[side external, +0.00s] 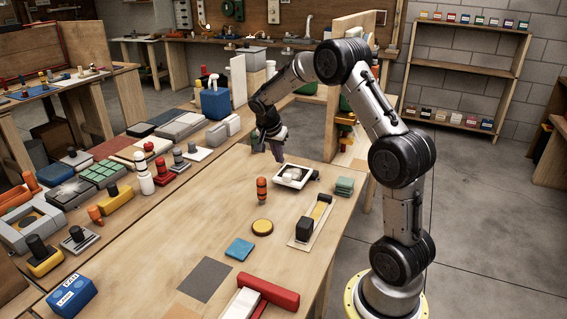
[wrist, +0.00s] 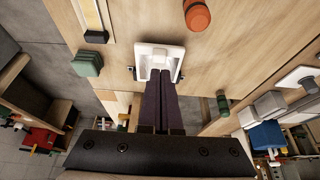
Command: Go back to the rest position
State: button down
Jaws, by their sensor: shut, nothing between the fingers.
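My gripper (side external: 277,158) is shut and empty. It points down at the far end of the wooden workbench, just behind a white-framed fixture (side external: 304,184). In the wrist view its two dark fingers (wrist: 161,76) lie side by side, their tips overlapping the near edge of the white fixture (wrist: 174,50) in the picture. I cannot tell whether they touch it. An orange-red cylinder (side external: 262,189) stands on the bench left of the fixture; it also shows in the wrist view (wrist: 197,15).
Green stacked pads (side external: 344,186) and a black-ended slider board (side external: 304,229) lie to the right. A yellow disc (side external: 262,227), blue square (side external: 240,249) and red bar (side external: 268,292) lie nearer. Many fixtures and a blue container (side external: 215,103) line the left side. Bare wood lies between.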

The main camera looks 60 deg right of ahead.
jog(key=w+a+r+t, duration=0.1)
jog(key=a+r+t, duration=0.1)
jog(key=a+r, duration=0.75)
jog(key=s+a+r+n+t, duration=0.3)
jog(key=s+a+r+n, duration=0.1)
jog(key=s+a+r, duration=0.4)
jog(key=s+a+f+n+y, duration=0.2)
jog(key=s+a+n, duration=0.4)
jog(key=s+n, duration=0.1)
jog(key=s+a+f+n+y, duration=0.2)
jog(key=s+a+f+n, duration=0.1)
jog(key=s+a+n, duration=0.3)
jog(key=s+n, duration=0.1)
jog(key=s, duration=0.1)
jog(key=shift+s+a+f+t+y, duration=0.15)
jog(key=shift+s+f+t+y, duration=0.15)
jog(key=shift+f+y, duration=0.1)
